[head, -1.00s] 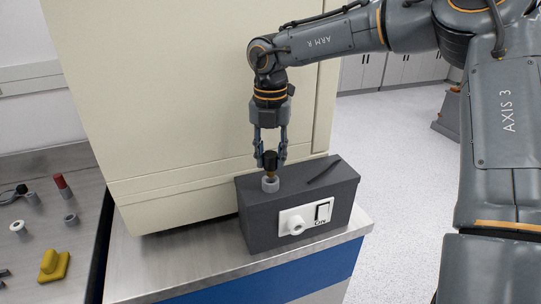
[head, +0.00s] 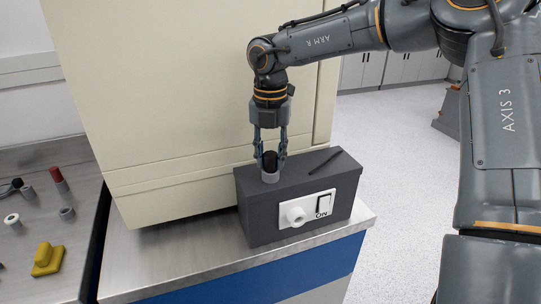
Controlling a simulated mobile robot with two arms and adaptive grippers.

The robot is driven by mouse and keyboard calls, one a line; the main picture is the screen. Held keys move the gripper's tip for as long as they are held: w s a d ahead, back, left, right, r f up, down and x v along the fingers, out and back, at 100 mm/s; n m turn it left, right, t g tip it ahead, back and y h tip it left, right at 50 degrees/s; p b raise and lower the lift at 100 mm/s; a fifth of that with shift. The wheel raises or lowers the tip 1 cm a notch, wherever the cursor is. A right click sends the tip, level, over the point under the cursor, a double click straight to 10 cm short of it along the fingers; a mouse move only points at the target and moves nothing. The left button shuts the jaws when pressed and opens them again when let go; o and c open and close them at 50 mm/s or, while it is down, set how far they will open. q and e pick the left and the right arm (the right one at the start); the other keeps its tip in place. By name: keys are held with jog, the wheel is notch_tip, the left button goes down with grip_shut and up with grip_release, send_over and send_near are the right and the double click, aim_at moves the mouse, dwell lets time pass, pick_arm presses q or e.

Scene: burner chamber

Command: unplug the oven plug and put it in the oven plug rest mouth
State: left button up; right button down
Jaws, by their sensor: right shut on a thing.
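The black oven plug (head: 270,158) is upright between the fingers of my right gripper (head: 270,165), which is shut on it. The plug's lower end is hidden in the light grey ring of the oven plug rest mouth (head: 270,178), on top of a dark grey box (head: 253,212). I cannot tell how deep the plug sits. A white plate on the box's front holds a round white socket (head: 294,215) with nothing plugged in, and a switch (head: 323,205) with "ON" below it. My left gripper is not in view.
A large cream cabinet (head: 185,110) stands right behind the box. A black rod (head: 325,162) lies on the box top. The left bench holds a yellow piece (head: 47,261), a red-topped piece (head: 58,180) and grey rings.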

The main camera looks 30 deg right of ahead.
jog(key=shift+f, duration=0.2)
jog(key=c, duration=0.9)
grip_release()
jog(key=shift+r, duration=0.1)
notch_tip(320, 180, up, 12)
